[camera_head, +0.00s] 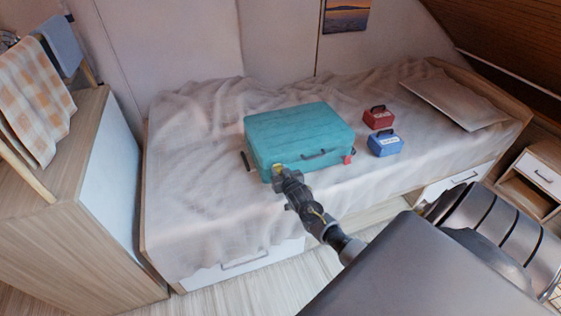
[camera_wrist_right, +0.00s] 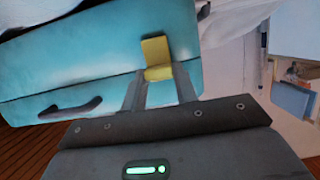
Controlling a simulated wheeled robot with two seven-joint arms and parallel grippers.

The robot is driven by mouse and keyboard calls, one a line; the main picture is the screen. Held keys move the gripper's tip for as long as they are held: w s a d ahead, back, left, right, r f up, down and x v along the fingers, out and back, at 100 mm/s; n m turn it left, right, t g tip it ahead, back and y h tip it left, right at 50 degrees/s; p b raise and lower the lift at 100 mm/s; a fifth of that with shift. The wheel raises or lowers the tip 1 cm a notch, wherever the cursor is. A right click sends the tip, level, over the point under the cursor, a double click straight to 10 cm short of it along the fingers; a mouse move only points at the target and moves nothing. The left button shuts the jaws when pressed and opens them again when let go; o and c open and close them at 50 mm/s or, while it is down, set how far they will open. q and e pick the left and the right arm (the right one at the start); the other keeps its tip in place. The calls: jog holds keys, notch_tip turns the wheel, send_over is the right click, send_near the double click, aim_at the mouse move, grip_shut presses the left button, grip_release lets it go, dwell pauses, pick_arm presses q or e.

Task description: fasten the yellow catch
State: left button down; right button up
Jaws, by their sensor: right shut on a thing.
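A teal suitcase (camera_head: 300,132) lies closed on the bed, with a dark handle on its front side. The yellow catch (camera_head: 277,168) is at the left end of that front side. My right gripper (camera_head: 280,173) is at the catch. In the right wrist view the yellow catch (camera_wrist_right: 157,58) stands at the suitcase's seam, and the two fingers of my right gripper (camera_wrist_right: 160,85) are shut on its lower part. A red catch (camera_head: 348,159) is at the right end of the front side. My left gripper does not show.
The bed (camera_head: 200,215) has a rumpled pale cover. A small red case (camera_head: 378,117) and a small blue case (camera_head: 384,145) stand right of the suitcase. A dark bar-shaped thing (camera_head: 246,161) is at its left side. A wooden cabinet (camera_head: 75,200) stands at the left.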

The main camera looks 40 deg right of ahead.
jog(key=o, duration=1)
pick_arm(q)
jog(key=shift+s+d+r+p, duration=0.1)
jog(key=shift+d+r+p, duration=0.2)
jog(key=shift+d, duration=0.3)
pick_arm(e)
jog(key=v, duration=1)
jog(key=shift+s+a+r, duration=0.15)
jog(key=shift+s, duration=0.2)
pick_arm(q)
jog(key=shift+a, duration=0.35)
